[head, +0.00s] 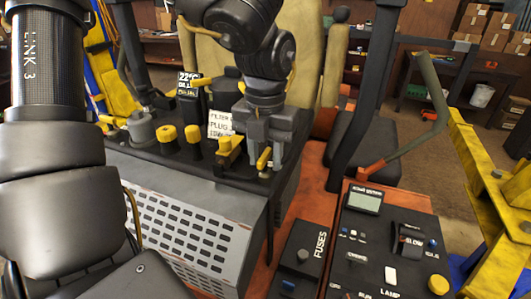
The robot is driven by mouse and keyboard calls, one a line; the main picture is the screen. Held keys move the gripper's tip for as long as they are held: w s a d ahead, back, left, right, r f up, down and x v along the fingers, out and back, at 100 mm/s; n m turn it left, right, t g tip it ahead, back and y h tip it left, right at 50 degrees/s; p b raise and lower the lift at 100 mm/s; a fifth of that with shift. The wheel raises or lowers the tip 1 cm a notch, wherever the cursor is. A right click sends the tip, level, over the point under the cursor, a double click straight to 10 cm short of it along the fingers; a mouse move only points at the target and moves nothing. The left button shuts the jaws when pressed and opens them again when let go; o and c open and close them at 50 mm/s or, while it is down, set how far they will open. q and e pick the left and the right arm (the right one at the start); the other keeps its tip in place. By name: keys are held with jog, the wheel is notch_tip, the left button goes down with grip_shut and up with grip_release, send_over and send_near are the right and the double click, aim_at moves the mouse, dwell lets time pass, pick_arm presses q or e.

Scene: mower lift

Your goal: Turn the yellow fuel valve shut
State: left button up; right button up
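My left gripper (266,158) points down over the right end of the dark engine deck (180,160), with its two grey fingers apart. A small yellow lever (264,159), which looks like the fuel valve, shows in the gap between the fingers. I cannot tell whether the fingers touch it. A larger yellow handle (230,147) is just left of the gripper. No label naming the valve is readable, and the gripper hides part of this corner. My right gripper is not in view.
Yellow caps (193,134) stand on the deck, by a white label (220,125). A perforated grey panel (190,232) fronts the deck. A control console (385,245), a red-based lever (372,170) and yellow lift posts (495,190) are at right. My arm fills the left side.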

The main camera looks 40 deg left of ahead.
pick_arm(q)
jog(key=shift+s+r, duration=0.1)
jog(key=shift+s, duration=0.05)
grip_shut()
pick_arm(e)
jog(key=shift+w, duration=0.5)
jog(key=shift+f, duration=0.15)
pick_arm(q)
jog(key=shift+m+b, duration=0.6)
jog(key=shift+m, duration=0.6)
jog(key=m, duration=0.3)
jog(key=shift+m+b, duration=0.3)
jog(key=m, duration=0.3)
jog(key=shift+m, duration=0.3)
jog(key=m, duration=0.3)
jog(key=shift+m, duration=0.3)
jog(key=shift+m+p, duration=0.35)
jog(key=shift+m, duration=1.95)
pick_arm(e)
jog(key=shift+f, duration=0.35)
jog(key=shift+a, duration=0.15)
